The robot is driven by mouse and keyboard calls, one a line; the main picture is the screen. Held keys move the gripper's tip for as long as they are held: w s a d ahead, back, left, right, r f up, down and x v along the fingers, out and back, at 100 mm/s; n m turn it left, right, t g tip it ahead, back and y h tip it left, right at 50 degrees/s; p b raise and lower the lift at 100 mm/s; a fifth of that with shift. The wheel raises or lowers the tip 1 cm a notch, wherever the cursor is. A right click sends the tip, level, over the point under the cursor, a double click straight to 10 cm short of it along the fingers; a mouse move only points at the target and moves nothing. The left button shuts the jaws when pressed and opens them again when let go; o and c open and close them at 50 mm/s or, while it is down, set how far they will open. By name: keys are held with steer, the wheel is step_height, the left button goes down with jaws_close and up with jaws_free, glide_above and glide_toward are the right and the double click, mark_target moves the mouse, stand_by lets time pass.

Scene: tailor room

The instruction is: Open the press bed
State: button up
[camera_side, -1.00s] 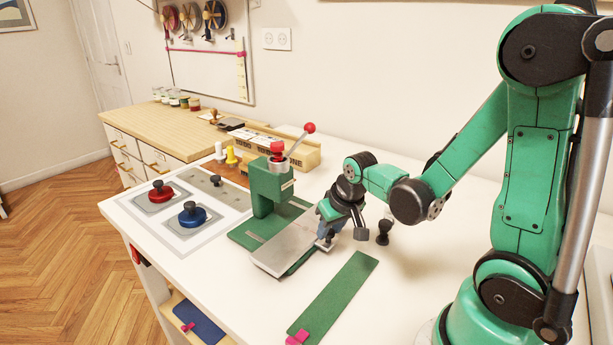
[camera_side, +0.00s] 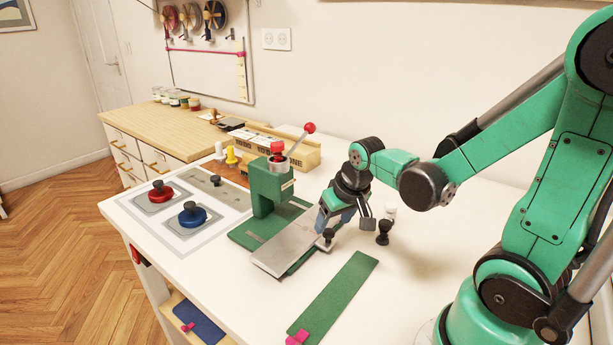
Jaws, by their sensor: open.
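The green press (camera_side: 268,188) stands in the middle of the white table, with a red-ball lever (camera_side: 309,128) tilted up to the right. Its bed is a flat grey metal plate (camera_side: 280,252) reaching out in front of the press over a green base (camera_side: 247,233). A small black knob (camera_side: 328,236) stands at the plate's right end. My gripper (camera_side: 344,219) is open and points down, just above and slightly right of this knob. I see nothing between its fingers, and it seems clear of the knob. The plate's far edge is partly hidden behind the gripper.
A dark knob-shaped piece (camera_side: 384,231) and a small white item (camera_side: 391,211) stand right of my gripper. A long green strip (camera_side: 335,297) with a pink clip lies in front. Red (camera_side: 160,191) and blue (camera_side: 193,213) knobbed dies sit on the left panel. The right table area is mostly clear.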

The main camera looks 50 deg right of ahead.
steer(key=shift+v, duration=1.35)
steer(key=a+r+n+t+y, duration=0.1)
steer(key=a+r+n+t, duration=0.2)
steer(key=a, duration=0.6)
steer(key=shift+r+n+y, duration=0.4)
steer(key=shift+r+n, duration=0.3)
steer(key=shift+r, duration=0.1)
